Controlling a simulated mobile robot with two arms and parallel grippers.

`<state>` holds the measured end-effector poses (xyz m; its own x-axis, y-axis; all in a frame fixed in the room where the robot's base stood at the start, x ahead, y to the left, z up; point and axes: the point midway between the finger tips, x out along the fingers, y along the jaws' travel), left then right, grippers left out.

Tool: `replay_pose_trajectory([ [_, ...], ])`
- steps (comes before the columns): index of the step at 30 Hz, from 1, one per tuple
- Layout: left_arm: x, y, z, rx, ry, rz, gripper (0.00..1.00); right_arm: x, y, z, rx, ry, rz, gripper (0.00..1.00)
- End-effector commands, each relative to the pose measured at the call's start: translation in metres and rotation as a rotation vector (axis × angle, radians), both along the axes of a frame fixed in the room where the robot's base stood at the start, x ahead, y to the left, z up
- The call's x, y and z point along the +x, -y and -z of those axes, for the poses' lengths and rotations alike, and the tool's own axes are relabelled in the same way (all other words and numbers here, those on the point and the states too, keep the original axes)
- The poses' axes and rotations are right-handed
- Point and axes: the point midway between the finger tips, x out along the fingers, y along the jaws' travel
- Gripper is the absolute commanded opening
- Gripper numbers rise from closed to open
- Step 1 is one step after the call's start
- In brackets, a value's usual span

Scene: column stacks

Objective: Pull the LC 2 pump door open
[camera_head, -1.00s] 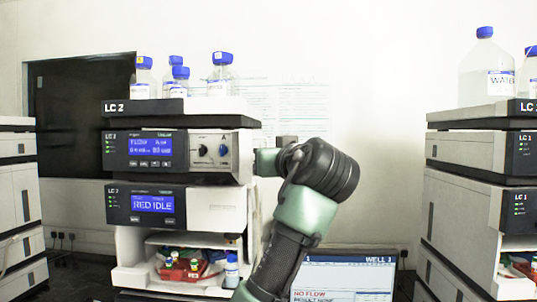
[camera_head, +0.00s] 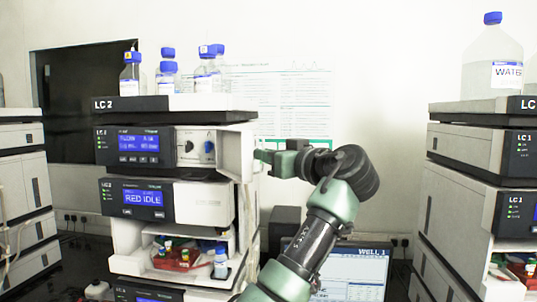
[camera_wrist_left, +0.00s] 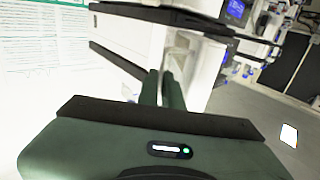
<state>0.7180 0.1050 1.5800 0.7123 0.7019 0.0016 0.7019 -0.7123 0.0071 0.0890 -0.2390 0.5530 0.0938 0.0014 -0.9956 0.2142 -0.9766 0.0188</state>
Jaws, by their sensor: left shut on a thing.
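The LC 2 stack's upper module, the pump (camera_head: 150,146), has a blue screen and two knobs, one black and one blue. Its white door (camera_head: 234,152) stands swung out at the right of the knobs, seen at an angle. My left gripper (camera_head: 262,155) is at the door's outer right edge, shut on it. In the left wrist view the two green fingers (camera_wrist_left: 161,75) are close together against a white panel. The exact grip point is hard to make out. My right gripper is in neither view.
Bottles (camera_head: 205,72) with blue caps stand on top of the LC 2 stack. A lower module (camera_head: 143,198) reads RED IDLE, above a bay with a red rack (camera_head: 178,258). A monitor (camera_head: 350,270) stands behind my arm. The LC 1 stack (camera_head: 470,150) is at right.

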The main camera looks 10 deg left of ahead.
Motion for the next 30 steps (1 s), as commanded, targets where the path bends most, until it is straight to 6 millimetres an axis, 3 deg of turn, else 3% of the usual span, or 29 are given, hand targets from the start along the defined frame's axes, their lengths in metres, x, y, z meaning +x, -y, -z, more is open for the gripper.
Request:
replay_pose_trajectory([
  [4, 0.0, -0.002, -0.001, 0.001, 0.001, -0.003, 0.0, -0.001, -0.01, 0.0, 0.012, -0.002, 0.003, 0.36],
  [6, 0.0, -0.002, -0.001, 0.001, 0.001, -0.003, 0.23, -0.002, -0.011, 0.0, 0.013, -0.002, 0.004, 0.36],
  [7, 0.0, -0.002, -0.001, 0.001, 0.001, -0.002, 0.28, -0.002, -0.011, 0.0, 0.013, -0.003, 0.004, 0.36],
  [19, -0.005, 0.005, 0.002, 0.0, 0.001, 0.0, 0.28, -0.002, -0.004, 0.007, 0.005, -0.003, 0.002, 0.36],
  [30, -0.047, 0.044, 0.001, 0.001, 0.004, -0.001, 0.28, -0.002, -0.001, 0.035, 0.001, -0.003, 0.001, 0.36],
])
